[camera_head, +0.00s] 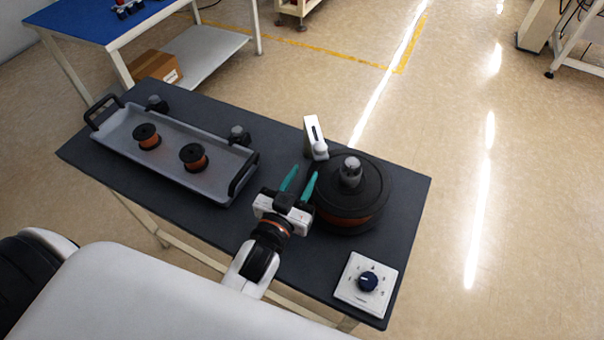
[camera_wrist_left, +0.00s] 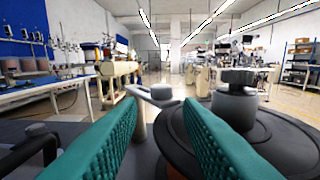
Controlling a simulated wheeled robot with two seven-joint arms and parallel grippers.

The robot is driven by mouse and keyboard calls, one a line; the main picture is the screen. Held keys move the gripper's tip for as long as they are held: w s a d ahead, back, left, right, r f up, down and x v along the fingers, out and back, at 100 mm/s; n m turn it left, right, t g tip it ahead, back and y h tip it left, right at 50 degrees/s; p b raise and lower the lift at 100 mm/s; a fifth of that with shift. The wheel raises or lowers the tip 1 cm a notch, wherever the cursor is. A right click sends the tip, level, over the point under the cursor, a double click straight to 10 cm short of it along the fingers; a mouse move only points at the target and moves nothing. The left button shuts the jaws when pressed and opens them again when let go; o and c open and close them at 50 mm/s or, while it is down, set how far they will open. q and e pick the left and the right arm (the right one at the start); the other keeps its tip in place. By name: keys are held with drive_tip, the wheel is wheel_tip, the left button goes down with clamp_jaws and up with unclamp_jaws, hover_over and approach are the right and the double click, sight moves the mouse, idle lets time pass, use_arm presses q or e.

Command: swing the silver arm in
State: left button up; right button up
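The silver arm (camera_head: 313,130) stands at the far edge of the dark table, just left of the bowl feeder; its round light knob (camera_head: 320,149) is at its near end. In the left wrist view the silver arm (camera_wrist_left: 141,92) and knob (camera_wrist_left: 162,92) show ahead between the fingers. The black round feeder (camera_head: 372,184) has a copper-coloured band and a grey knob on top (camera_head: 350,171). My left gripper (camera_head: 301,179) has teal fingers, is open and empty, and is just short of the silver arm, beside the feeder. My right gripper is not seen.
A grey tray (camera_head: 215,184) with black handles holds two copper spools (camera_head: 147,137) (camera_head: 193,157) on the left. A white dial panel (camera_head: 351,295) lies at the front right. Grey knobbed posts (camera_head: 157,104) (camera_head: 239,135) stand behind the tray.

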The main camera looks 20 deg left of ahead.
use_arm(q)
drive_tip(key=shift+s+a+r+m+h, duration=0.15)
drive_tip(key=shift+s+a+m+h, duration=0.15)
drive_tip(key=shift+m, duration=0.4)
drive_tip(key=shift+c, duration=1.4)
drive_tip(key=s+a+m+g+h+p, duration=0.1)
drive_tip(key=m, duration=0.4)
drive_tip(key=s+a+r+m+g+h+p, duration=0.1)
drive_tip(key=s+a+m+h, duration=0.1)
drive_tip(key=m, duration=0.4)
drive_tip(key=s+a+r+m+g+h+p, duration=0.1)
drive_tip(key=a+m+p, duration=0.1)
drive_tip(key=m, duration=0.3)
drive_tip(key=shift+s+a+r+m+g, duration=0.1)
drive_tip(key=shift+s+r+m+g, duration=0.05)
drive_tip(key=shift+s+m+g, duration=0.2)
clamp_jaws()
drive_tip(key=m+p, duration=0.4)
drive_tip(key=p, duration=0.1)
approach(315, 152)
drive_tip(key=shift+g+h, duration=0.4)
drive_tip(key=shift+g, duration=0.05)
drive_tip(key=x, duration=0.6)
drive_tip(key=shift+w+a+r, duration=0.1)
drive_tip(key=shift+w+r, duration=0.05)
drive_tip(key=shift+w, duration=0.4)
